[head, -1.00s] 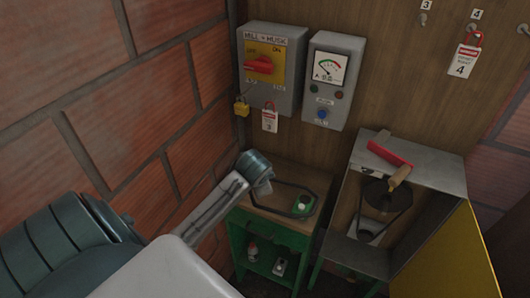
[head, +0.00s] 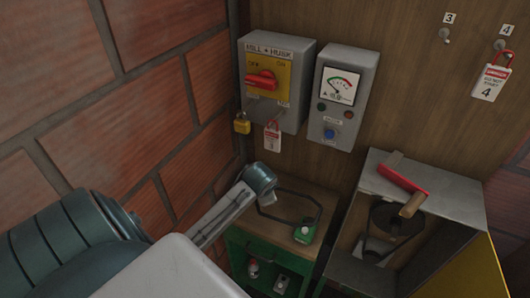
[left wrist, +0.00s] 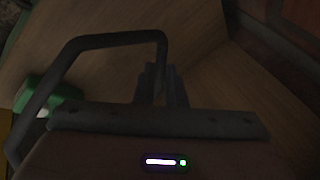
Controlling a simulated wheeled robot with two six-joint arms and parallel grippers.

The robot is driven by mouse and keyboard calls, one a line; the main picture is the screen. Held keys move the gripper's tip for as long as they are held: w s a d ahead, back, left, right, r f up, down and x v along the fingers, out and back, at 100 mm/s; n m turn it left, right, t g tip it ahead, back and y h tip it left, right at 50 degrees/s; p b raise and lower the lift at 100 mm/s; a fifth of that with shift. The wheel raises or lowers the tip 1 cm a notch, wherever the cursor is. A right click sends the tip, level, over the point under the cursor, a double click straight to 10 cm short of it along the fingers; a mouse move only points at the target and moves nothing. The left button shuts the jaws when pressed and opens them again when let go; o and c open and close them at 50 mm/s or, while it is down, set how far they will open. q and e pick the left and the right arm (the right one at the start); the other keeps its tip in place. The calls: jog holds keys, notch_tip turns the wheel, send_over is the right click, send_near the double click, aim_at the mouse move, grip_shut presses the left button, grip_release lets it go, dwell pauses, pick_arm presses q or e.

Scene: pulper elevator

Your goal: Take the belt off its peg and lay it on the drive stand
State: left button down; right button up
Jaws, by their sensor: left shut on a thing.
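The belt (head: 300,193), a dark angular loop, hangs from my left gripper (head: 264,188), over or on the wooden top of a green stand (head: 240,241). I cannot tell whether it touches the top. In the left wrist view the belt (left wrist: 112,38) runs into the jaws of my left gripper (left wrist: 162,85), which are shut on it. To the right, a grey housing (head: 455,190) holds a dark pulley (head: 398,219) with what looks like another dark loop. I cannot tell which of the two is the drive stand. My right gripper is out of view.
A green container (head: 305,231) stands on the wooden top, close to the belt. Small items sit on the shelf below. A switch box (head: 280,80) and a meter box (head: 340,95) hang on the wall above. A brick wall (head: 90,190) is at left.

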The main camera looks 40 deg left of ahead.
pick_arm(q)
notch_tip(320, 180, down, 2)
jog(key=shift+w+a+f, duration=0.1)
jog(key=shift+w, duration=0.05)
jog(key=shift+f, duration=1.1)
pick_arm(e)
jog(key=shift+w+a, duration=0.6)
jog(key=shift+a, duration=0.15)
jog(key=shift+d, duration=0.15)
pick_arm(q)
jog(key=c, duration=1.5)
grip_release()
jog(key=shift+o, duration=0.3)
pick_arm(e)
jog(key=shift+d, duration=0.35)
